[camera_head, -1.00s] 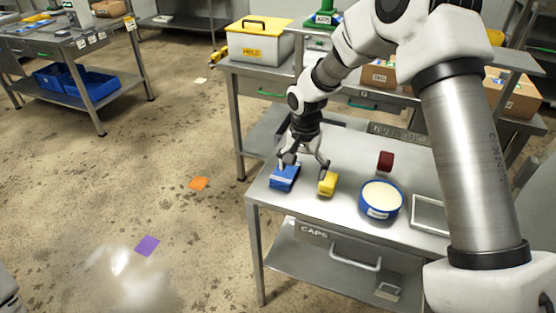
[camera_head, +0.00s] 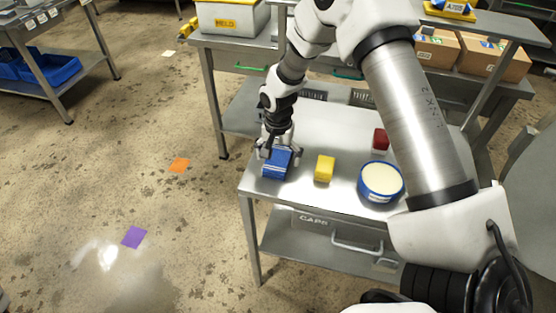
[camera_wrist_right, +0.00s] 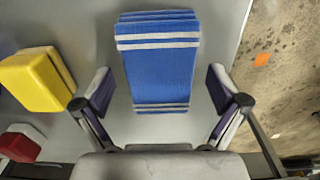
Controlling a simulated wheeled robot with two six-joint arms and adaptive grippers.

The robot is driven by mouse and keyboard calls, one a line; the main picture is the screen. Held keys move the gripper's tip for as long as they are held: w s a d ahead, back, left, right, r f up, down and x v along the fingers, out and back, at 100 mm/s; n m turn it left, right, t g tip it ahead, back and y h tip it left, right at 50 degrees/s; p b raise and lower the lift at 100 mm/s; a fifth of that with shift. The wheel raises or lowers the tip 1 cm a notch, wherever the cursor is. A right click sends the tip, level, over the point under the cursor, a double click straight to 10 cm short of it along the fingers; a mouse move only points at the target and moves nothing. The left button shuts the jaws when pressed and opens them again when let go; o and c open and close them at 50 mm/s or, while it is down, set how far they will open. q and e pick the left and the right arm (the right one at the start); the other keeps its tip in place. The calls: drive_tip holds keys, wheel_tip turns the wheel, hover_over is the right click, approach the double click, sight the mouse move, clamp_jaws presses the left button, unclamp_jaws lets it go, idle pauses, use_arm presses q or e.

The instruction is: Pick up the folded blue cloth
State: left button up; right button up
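The folded blue cloth (camera_head: 276,163) with pale stripes lies near the left edge of the metal table (camera_head: 335,128). In the right wrist view the cloth (camera_wrist_right: 160,65) lies between and ahead of the two fingers. My right gripper (camera_head: 279,151) is right over the cloth in the head view, its fingers spread to either side. In the right wrist view my right gripper (camera_wrist_right: 160,92) is open, with a gap on each side of the cloth. My left gripper is not in view.
A yellow block (camera_head: 324,168) sits just right of the cloth. A red block (camera_head: 381,140) and a round blue tub (camera_head: 381,181) with a cream top stand further right. The drawer marked CAPS (camera_head: 313,220) is below the tabletop.

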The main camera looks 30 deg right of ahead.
sight(278, 157)
drive_tip(key=shift+s+r, duration=0.2)
drive_tip(key=c, duration=1)
drive_tip(key=shift+w, duration=0.1)
drive_tip(key=shift+w+r, duration=0.1)
drive_tip(key=shift+r, duration=0.2)
wheel_tip(278, 157, up, 9)
drive_tip(key=b, duration=0.1)
